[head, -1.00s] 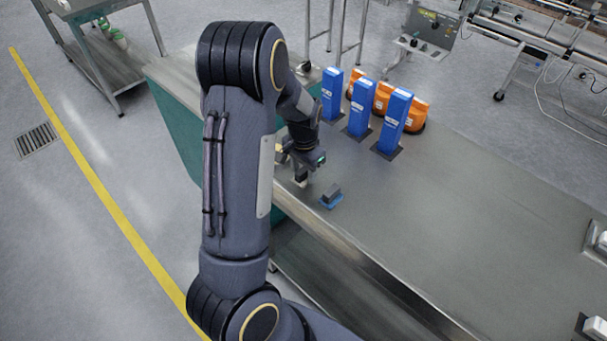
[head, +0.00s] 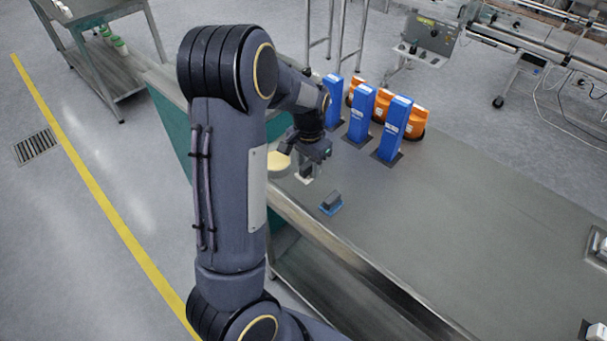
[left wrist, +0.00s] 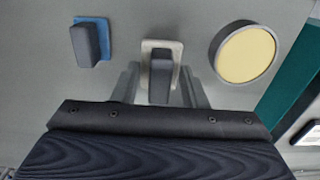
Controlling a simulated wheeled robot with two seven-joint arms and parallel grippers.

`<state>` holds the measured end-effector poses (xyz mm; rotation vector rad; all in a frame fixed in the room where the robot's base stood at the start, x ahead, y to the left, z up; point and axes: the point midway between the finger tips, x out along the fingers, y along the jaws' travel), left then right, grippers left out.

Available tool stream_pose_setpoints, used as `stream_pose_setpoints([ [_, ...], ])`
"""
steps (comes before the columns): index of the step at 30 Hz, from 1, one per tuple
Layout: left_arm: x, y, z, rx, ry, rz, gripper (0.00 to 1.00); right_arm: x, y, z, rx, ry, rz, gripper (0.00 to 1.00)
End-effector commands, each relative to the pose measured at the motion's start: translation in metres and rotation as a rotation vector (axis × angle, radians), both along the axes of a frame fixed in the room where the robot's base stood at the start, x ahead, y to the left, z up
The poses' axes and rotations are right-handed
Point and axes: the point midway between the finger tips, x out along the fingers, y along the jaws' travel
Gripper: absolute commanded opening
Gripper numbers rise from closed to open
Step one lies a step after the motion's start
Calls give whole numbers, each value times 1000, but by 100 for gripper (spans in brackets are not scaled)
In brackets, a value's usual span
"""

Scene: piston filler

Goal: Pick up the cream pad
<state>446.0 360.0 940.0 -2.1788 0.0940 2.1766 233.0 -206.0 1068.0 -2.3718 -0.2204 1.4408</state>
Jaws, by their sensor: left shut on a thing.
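The cream pad (left wrist: 162,46) is a pale rectangular block with a grey upright grip (left wrist: 160,78). In the left wrist view it sits between the fingers of my left gripper (left wrist: 160,92), which are shut on the grey grip. In the head view the left gripper (head: 308,168) is low over the near table edge, with a pale bit of the cream pad (head: 304,178) showing under it. I cannot tell whether the pad touches the table. My right gripper is not in view.
A blue pad with a dark grip (head: 331,203) lies close to the right of the gripper. A round pale-yellow dish (head: 279,163) lies to its left. Blue boxes (head: 361,118) and orange containers (head: 416,121) stand behind.

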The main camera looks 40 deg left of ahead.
Motion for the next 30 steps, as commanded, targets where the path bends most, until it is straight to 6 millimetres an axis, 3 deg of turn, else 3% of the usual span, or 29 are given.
stream_pose_setpoints([
  [6, 38, -28, 48, 1, -6, -4, 17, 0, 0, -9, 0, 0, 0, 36],
  [15, 88, -65, 75, 1, -2, -1, 17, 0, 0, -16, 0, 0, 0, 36],
  [21, 100, -74, 83, 1, 0, 0, 17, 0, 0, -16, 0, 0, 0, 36],
  [30, 102, -76, 84, 0, 0, 1, 17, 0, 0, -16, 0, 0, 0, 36],
])
